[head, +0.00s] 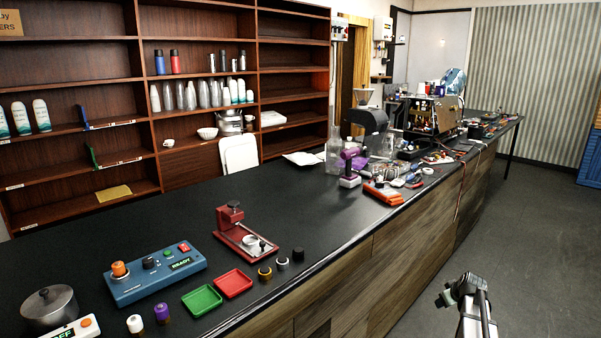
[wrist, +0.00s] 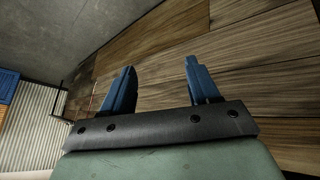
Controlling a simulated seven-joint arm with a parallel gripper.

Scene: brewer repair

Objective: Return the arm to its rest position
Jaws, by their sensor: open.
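My gripper shows in the wrist view (wrist: 158,88) with its two blue fingers spread apart and nothing between them. The wooden front of the counter fills the view beyond the fingers. In the head view my arm (head: 470,300) is at the lower right, over the floor and in front of the counter, apart from the counter's edge. The fingertips are too small to make out clearly there.
The long black counter (head: 150,240) carries a blue control box (head: 155,275), a red press (head: 243,235), a green tray (head: 202,300), a red tray (head: 233,283) and a metal pot (head: 50,307). Cluttered tools and a brewer (head: 433,115) stand farther back. The grey floor (head: 540,240) at right is clear.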

